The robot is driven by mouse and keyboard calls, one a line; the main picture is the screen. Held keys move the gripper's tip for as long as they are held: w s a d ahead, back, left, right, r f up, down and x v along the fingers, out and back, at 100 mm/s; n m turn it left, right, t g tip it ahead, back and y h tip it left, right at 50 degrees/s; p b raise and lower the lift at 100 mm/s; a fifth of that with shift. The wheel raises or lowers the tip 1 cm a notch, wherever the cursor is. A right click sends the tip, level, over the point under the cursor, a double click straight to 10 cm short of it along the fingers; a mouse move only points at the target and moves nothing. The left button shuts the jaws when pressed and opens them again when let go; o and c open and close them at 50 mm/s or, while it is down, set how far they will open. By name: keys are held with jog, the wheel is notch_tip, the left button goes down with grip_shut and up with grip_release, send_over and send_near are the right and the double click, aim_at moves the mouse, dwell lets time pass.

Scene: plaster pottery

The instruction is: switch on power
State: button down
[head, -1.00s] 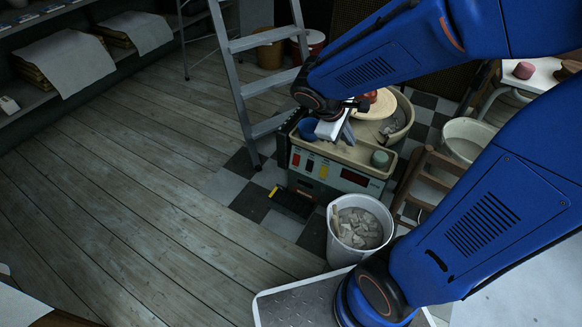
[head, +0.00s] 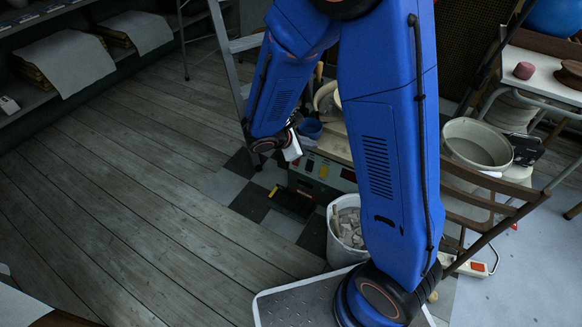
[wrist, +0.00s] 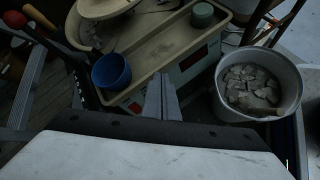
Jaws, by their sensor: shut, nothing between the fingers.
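The pottery wheel (head: 334,147) stands on the checkered floor, partly hidden by my arm. Its dark front panel has a red control (head: 308,166), a yellow control (head: 323,171) and a red display (head: 348,176). In the wrist view the panel's red control (wrist: 135,107) shows just left of my fingers, and the dark display (wrist: 193,60) to their right. My gripper (head: 293,150) is shut and empty, at the panel's upper left in the head view. In the wrist view my gripper (wrist: 161,98) points toward the panel. I cannot tell whether it touches. The switch state is not readable.
A blue cup (wrist: 111,71) and a green pot (wrist: 202,14) stand on the wheel's tray. A bucket of clay scraps (wrist: 255,90) stands close right. A ladder (head: 240,75) is behind left. A black pedal (head: 293,203) lies in front. A wooden chair (head: 490,215) stands right.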

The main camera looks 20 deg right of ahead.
jog(key=w+a+f+n+t, duration=0.1)
jog(key=a+f+n, duration=0.3)
jog(key=f, duration=0.5)
jog(key=w+a+f+n+t+y, duration=0.1)
jog(key=w+a+f+n+t, duration=0.1)
jog(key=a+f+n, duration=0.3)
notch_tip(320, 180, down, 4)
jog(key=w+a, duration=0.1)
jog(key=a, duration=0.1)
jog(key=shift+a+r+n+t, duration=0.15)
jog(key=shift+a+n+t, duration=0.15)
jog(key=shift+a, duration=0.05)
jog(key=shift+w, duration=0.1)
send_near(295, 165)
jog(key=x, duration=0.5)
jog(key=shift+w+d+f, duration=0.3)
jog(key=shift+w+f, duration=0.05)
jog(key=shift+w, duration=0.05)
jog(key=shift+w+d+f, duration=0.1)
jog(key=shift+f, duration=0.05)
